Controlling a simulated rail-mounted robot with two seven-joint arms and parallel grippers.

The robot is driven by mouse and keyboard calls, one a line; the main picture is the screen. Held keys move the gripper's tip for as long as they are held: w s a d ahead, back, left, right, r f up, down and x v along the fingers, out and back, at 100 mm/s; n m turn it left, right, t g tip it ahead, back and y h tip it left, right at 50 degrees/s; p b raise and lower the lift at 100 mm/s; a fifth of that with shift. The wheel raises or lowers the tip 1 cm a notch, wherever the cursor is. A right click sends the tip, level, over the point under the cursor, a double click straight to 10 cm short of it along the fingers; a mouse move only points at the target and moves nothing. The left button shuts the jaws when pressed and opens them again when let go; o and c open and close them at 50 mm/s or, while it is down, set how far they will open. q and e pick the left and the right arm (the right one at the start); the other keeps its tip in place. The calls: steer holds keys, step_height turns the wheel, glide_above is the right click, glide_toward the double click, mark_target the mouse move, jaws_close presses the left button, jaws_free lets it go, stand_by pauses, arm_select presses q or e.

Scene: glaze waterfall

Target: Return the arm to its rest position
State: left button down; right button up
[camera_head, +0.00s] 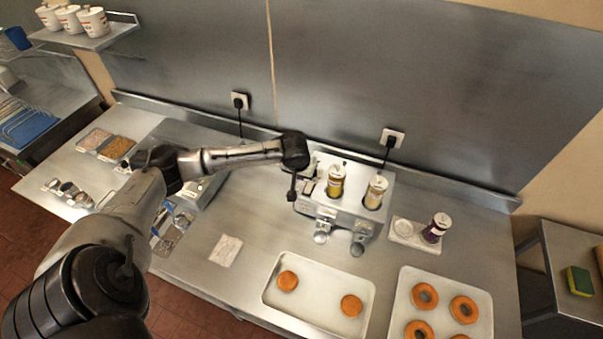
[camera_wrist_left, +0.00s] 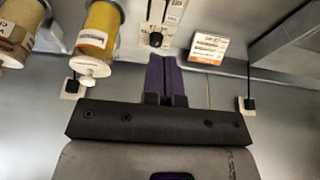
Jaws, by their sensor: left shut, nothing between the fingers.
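My left arm (camera_head: 235,157) comes in from the left and reaches over the counter, at the height of the dispenser. Its gripper (camera_head: 292,194) hangs just left of the metal dispenser stand (camera_head: 345,209). In the left wrist view the gripper's purple fingers (camera_wrist_left: 165,73) are together with nothing between them. My right gripper is not in view.
The stand holds two yellowish bottles (camera_head: 376,192). A dark bottle (camera_head: 436,228) stands on a small white tray to its right. Two trays (camera_head: 268,300) (camera_head: 399,322) carry orange-brown doughnuts in front. A wall socket (camera_head: 239,101) with cable is behind. A pale square sheet (camera_head: 226,250) lies on the counter.

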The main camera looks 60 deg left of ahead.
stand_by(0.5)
arm_select(q)
steer(key=w+d+r+m+t+y, duration=0.2)
steer(key=d+r+m+t+y, duration=0.1)
steer(key=r+m, duration=0.65)
steer(key=s+d+m+t+h+p, duration=0.1)
steer(key=s+d+m+t+h, duration=0.2)
steer(key=d, duration=1)
steer(key=s+d+f+n+g+p, duration=0.1)
steer(key=s+d+f, duration=0.2)
steer(key=s, duration=0.5)
steer(key=s+d+f+n+g+h+p, duration=0.1)
steer(key=s+d+f, duration=0.3)
steer(key=s, duration=0.4)
steer(key=s+d+f+n+g+h+p, duration=0.1)
steer(key=s+d+f+g, duration=0.2)
steer(key=s, duration=0.6)
steer(key=shift+d+f+p, duration=0.2)
steer(key=shift+d+p, duration=0.1)
steer(key=shift+d, duration=0.9)
steer(key=shift+n, duration=0.25)
